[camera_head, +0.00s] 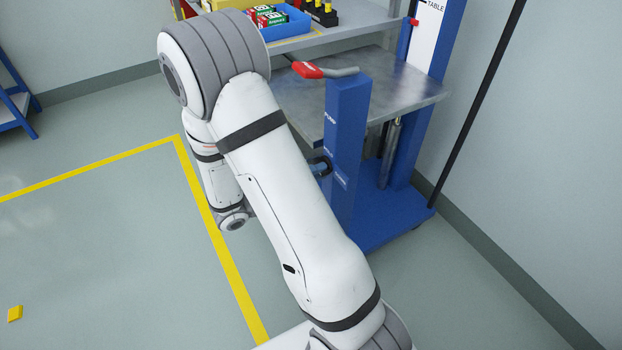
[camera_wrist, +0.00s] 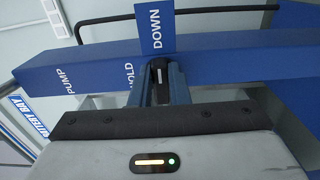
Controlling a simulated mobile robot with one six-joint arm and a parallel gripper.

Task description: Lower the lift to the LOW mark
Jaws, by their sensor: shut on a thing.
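The blue lift carries a grey metal platform (camera_head: 385,88), held well above its blue base (camera_head: 390,225). A blue post (camera_head: 345,145) in front bears PUMP, HOLD and DOWN labels in the wrist view (camera_wrist: 230,65). A red-gripped handle (camera_head: 308,70) tops the post. My gripper (camera_wrist: 163,84) is shut on a small dark lever (camera_wrist: 160,71) at the post, beside the HOLD label and below the DOWN plate (camera_wrist: 155,30). In the head view my arm hides most of the gripper. The LOW mark is not visible.
A shelf with a blue bin (camera_head: 280,22) of boxes and a black holder with yellow-topped items (camera_head: 320,14) stands behind the platform. A black pole (camera_head: 480,100) and wall are at right. Yellow-lined floor at left is mostly clear.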

